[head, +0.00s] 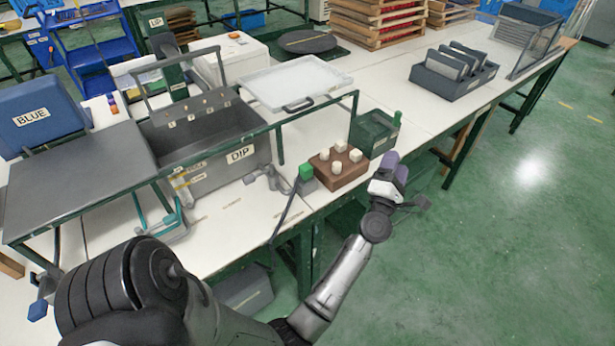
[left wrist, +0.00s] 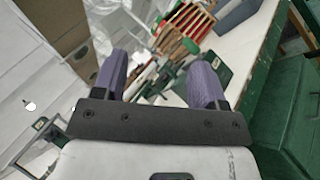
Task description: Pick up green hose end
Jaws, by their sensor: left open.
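A small green block (head: 306,171) sits at the table's front edge, left of a brown block with pale knobs; a dark hose-like line runs down from beside it over the edge. It looks like the green hose end. My left gripper (head: 394,168), with purple fingers, is right of the brown block, out past the front edge and apart from the green block. In the left wrist view the gripper (left wrist: 163,80) is open, with no object clearly held. A small green piece (left wrist: 190,46) shows beyond the fingers there; I cannot tell which thing it is. My right gripper is not in view.
The brown block (head: 340,167) and a dark green box (head: 374,133) stand between the green block and my gripper's side. The grey DIP tank (head: 215,150) and a pale tray (head: 296,82) are behind. The floor (head: 500,240) on the right is clear.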

